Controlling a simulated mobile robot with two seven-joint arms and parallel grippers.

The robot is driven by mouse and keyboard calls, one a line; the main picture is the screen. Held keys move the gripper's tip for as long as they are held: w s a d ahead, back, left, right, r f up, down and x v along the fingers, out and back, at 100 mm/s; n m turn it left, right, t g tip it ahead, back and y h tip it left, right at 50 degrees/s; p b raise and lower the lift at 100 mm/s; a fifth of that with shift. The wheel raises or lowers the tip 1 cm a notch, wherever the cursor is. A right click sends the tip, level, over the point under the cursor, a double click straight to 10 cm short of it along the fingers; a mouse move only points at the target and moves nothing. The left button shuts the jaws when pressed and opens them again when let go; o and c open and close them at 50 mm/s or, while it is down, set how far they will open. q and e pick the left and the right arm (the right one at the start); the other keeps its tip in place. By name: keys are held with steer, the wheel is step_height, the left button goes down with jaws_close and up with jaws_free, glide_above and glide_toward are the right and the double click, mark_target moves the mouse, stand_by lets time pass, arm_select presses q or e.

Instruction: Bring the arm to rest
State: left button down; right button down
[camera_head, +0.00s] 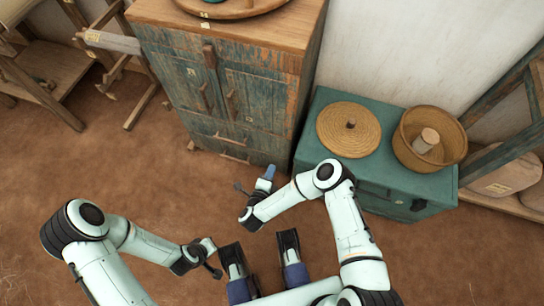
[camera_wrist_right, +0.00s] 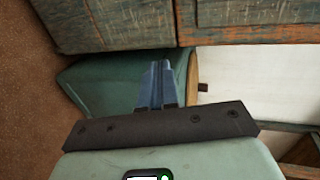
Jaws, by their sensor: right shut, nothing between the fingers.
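My right gripper (camera_head: 266,177) is in front of the patched blue-green wooden cabinet, over the brown floor. Its blue fingers also show in the right wrist view (camera_wrist_right: 158,86), lying together, shut and empty. They touch nothing that I can see. My right arm (camera_head: 345,215) is bent, with its elbow near the teal chest. My left arm (camera_head: 135,242) comes in from the left and is bent too. Its wrist end (camera_head: 203,250) is low in the head view; its fingers are too small and turned away to read.
The cabinet (camera_head: 163,62) stands ahead with a round wooden tray (camera_head: 258,8) on top. The teal chest (camera_head: 310,140) at right bears a woven lid (camera_head: 345,130) and a round basket (camera_head: 405,150). Wooden frames stand at far left and right. The brown floor (camera_head: 100,150) at left is clear.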

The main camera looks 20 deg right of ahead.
arm_select(q)
steer(key=shift+s, duration=0.15)
arm_select(e)
steer(key=shift+s, duration=0.15)
